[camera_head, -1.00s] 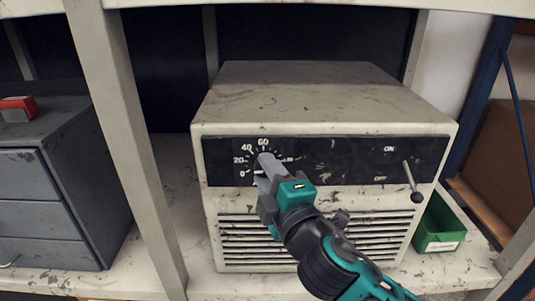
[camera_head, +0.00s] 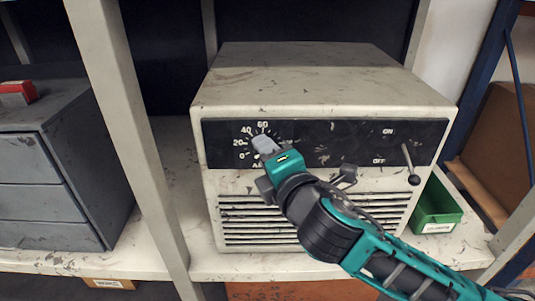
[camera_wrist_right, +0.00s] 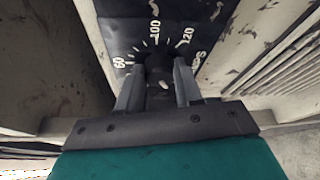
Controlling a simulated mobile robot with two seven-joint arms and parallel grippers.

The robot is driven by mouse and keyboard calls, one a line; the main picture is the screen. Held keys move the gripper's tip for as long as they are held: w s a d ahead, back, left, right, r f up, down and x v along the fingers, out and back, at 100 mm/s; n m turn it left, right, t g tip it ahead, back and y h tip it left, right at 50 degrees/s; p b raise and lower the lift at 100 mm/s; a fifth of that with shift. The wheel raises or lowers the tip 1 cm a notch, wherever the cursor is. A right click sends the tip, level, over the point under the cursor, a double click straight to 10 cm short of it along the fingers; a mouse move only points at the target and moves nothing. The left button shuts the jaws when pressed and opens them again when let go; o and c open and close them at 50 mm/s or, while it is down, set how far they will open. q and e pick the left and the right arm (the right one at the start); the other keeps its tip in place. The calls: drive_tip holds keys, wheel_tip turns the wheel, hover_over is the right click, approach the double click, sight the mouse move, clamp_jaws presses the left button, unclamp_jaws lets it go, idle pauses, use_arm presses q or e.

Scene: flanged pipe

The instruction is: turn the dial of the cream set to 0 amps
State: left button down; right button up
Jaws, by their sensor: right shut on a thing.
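The cream set (camera_head: 315,82) stands on the shelf with a black front panel. Its dial, at the panel's left, has a white scale; 0, 20, 40 and 60 are readable in the head view. My right gripper (camera_head: 264,146) is at the dial and mostly covers it. In the right wrist view, the dial knob (camera_wrist_right: 160,72) sits between the two fingers (camera_wrist_right: 158,88), which are shut on it. The marks 60, 100 and 120 show around it. I cannot tell the dial's setting. My left gripper is not in view.
A green bin (camera_head: 437,208) stands right of the set. A grey drawer cabinet (camera_head: 45,185) with a red-topped item (camera_head: 18,93) is at left, behind a shelf post (camera_head: 128,130).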

drive_tip(key=o, duration=1)
